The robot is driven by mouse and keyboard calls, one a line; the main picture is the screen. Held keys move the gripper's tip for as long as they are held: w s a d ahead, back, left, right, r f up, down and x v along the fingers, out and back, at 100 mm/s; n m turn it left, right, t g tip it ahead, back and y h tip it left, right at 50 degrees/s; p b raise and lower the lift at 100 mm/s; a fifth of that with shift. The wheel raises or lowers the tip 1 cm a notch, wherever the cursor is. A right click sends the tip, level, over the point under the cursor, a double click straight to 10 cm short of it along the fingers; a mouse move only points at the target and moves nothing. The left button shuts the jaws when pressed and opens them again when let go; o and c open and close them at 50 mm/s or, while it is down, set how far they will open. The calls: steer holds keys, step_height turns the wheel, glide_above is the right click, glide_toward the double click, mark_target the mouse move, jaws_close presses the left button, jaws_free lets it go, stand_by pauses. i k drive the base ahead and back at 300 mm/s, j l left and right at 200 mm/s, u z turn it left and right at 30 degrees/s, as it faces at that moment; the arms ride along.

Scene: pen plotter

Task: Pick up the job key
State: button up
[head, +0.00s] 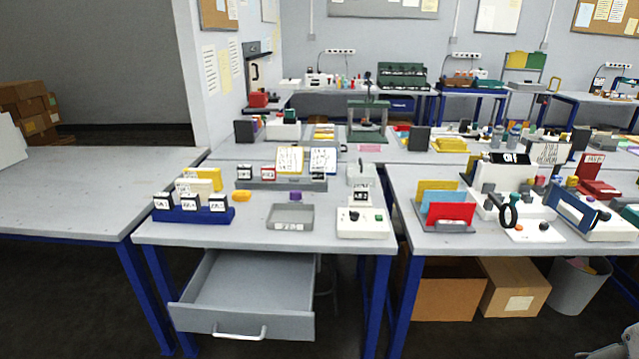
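I cannot make out for certain which thing is the job key. On the middle table (255,236), a small purple piece (295,196) shows at the back edge of a grey tray (290,221). A small orange piece (242,196) lies to the tray's left. To its right stands a white box (362,229) with a green button, a black knob and a label too small to read surely.
A blue rack (193,215) with white cards stands at the table's left. Below, a grey drawer (250,285) is pulled out, and looks empty. The left table (90,190) is mostly bare. The right table holds a folder rack (444,210) and devices. Cardboard boxes (515,290) and a bin (577,287) stand beneath.

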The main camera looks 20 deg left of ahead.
mark_target(218, 204)
steer(key=i+j+u, duration=0.1)
steer(key=u, duration=0.35)
steer(key=i+j+u, duration=0.15)
steer(key=u, duration=0.35)
steer(key=i+j+u, duration=0.1)
steer(key=u, duration=0.35)
